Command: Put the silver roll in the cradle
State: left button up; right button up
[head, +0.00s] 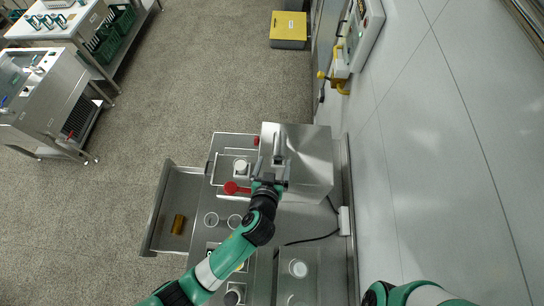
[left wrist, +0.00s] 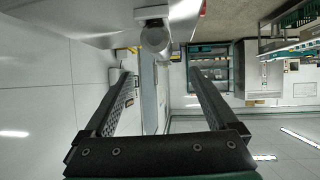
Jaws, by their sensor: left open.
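A silver cylindrical part (head: 279,148), which looks like the silver roll, is at the left side of a steel box-shaped machine (head: 312,165). In the left wrist view a round silver end (left wrist: 156,40) shows below a pale block, ahead of the fingertips and between their lines. My left gripper (head: 270,183) is at the machine's front left, close to this part. In the left wrist view its fingers (left wrist: 161,75) are wide apart with nothing between them. I cannot make out the cradle for certain. My right gripper is out of view; only my right arm shows at the bottom right.
An open drawer (head: 168,200) at the left holds a brown-gold piece (head: 179,224). A red item (head: 236,188), a white jar (head: 241,167) and clear cups (head: 211,219) stand near my left arm. A wall is close on the right; open floor is at the left.

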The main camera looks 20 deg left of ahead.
pick_arm(q)
jog(key=shift+v, duration=0.95)
jog(key=w+a+r+t+h, duration=0.1)
jog(key=w+r+t, duration=0.3)
jog(key=r, duration=1.3)
jog(key=w+a+r+t+h, duration=0.1)
jog(key=w+r+t, duration=0.2)
jog(key=r, duration=1.5)
jog(key=s+a+r+m+t+h, duration=0.1)
jog(key=s+r+t, duration=0.3)
jog(key=r, duration=0.9)
jog(key=s+a+r+m+t+h, duration=0.1)
jog(key=s+a+r+m+t, duration=0.2)
jog(key=s+r, duration=0.7)
notch_tip(320, 180, up, 3)
jog(key=shift+s+r+t, duration=0.1)
jog(key=shift+s+t, duration=0.2)
jog(key=shift+t, duration=0.5)
